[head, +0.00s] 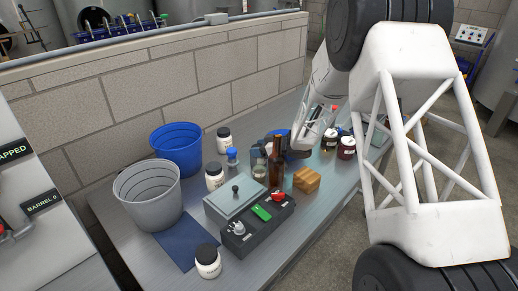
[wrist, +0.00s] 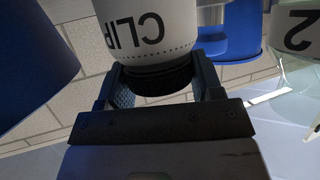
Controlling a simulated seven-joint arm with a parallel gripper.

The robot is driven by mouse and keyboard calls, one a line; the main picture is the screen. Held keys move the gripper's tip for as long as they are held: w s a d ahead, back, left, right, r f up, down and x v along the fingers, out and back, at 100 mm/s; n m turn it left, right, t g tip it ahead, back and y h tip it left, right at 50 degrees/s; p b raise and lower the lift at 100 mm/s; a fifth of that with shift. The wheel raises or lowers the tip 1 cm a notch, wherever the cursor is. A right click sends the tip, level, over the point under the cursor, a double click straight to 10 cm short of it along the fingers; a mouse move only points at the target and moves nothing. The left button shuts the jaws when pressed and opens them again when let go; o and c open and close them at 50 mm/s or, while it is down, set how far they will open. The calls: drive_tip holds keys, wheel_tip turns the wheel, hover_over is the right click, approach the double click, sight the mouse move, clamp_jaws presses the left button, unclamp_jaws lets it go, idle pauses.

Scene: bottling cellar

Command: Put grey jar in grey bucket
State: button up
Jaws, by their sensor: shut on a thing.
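My gripper is shut on the black lid of a pale grey jar (wrist: 150,30), whose label reads "CLIP" upside down in the wrist view. The fingers of my gripper (wrist: 158,82) close on the lid from both sides. In the head view my gripper (head: 299,150) is low over the table, behind a brown bottle (head: 276,160); I cannot make out the held jar there. The grey bucket (head: 147,200) stands upright at the table's left side, apart from my gripper. The part of its inside that shows looks empty.
A blue bucket (head: 176,148) stands behind the grey one. A brick wall (head: 200,85) runs along the back.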

drive_tip(key=shift+f, duration=0.15)
drive_tip(key=o, duration=1.1)
drive_tip(key=shift+s+d+r, duration=0.35)
drive_tip(key=shift+d+r, duration=0.35)
drive_tip(key=shift+r, duration=0.85)
drive_tip(key=shift+s+d+r, duration=0.35)
drive_tip(key=shift+d+r, duration=0.3)
drive_tip(key=shift+r, duration=0.9)
drive_tip(key=shift+s+d+r, duration=0.35)
drive_tip(key=shift+d+r, duration=0.35)
drive_tip(key=shift+r, duration=0.85)
